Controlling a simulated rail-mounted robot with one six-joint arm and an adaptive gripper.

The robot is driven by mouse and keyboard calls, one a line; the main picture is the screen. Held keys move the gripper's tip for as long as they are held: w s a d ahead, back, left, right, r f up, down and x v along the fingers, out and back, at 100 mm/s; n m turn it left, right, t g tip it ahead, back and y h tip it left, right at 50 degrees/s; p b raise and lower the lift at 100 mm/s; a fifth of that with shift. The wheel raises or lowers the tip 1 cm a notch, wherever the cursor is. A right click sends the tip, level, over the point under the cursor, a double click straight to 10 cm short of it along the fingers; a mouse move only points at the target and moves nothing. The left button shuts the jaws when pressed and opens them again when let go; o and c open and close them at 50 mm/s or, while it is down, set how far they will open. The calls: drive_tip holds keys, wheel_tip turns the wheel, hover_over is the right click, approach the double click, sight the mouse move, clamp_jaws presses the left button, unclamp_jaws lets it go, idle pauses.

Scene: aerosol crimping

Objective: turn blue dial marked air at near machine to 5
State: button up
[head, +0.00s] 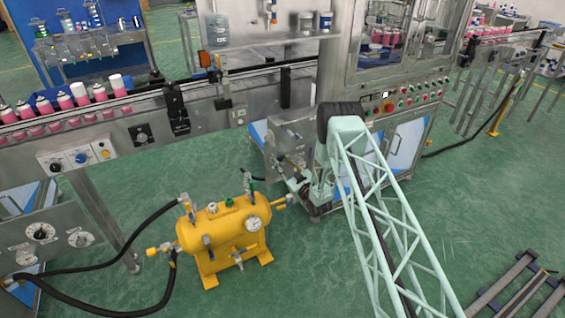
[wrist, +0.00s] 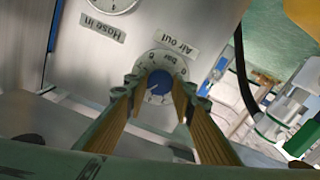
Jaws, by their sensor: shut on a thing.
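The blue dial (wrist: 159,80) sits on a round white scale plate (wrist: 151,112) marked "bar", on a grey metal panel. In the head view my gripper (head: 284,162) is at a small steel box (head: 290,132) in front of the large machine; the dial cannot be made out there.
A "Hose in" label (wrist: 103,27) and part of a gauge (wrist: 110,3) are on the same panel. A yellow tank (head: 222,228) with black hoses stands on the floor to the left. A conveyor (head: 140,105) with pink cans runs behind.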

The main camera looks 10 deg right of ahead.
drive_tip(key=o, duration=0.8)
drive_tip(key=shift+o, duration=0.2)
drive_tip(key=v, duration=1.2)
idle(0.5)
